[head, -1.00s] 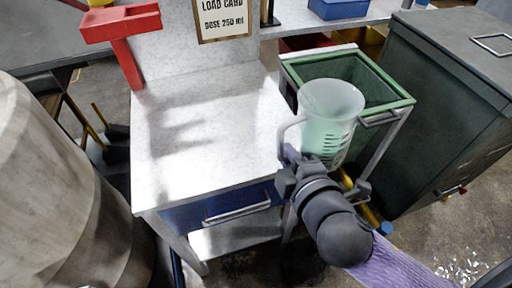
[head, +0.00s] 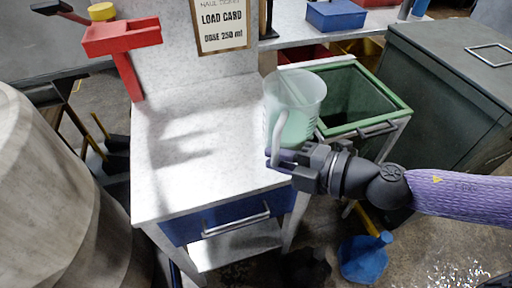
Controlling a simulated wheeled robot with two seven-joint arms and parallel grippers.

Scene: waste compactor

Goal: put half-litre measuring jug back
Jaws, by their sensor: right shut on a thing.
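The half-litre measuring jug (head: 293,97) is a translucent, pale green-white vessel with a handle on its near left side. My right gripper (head: 279,157) is shut on the jug's handle, coming in from the right. The jug is upright over the right edge of the white worktop (head: 205,140), in front of the green-framed bin. I cannot tell whether its base touches the worktop. The lower part of the jug is partly hidden by my gripper. My left gripper is not in view.
The left and middle of the worktop are clear. A red bracket (head: 122,38) stands at its back left, and a load card (head: 222,24) is on the back panel. A green-framed bin (head: 372,128) and a dark green cabinet (head: 455,85) are to the right. A blue drawer (head: 225,222) is below.

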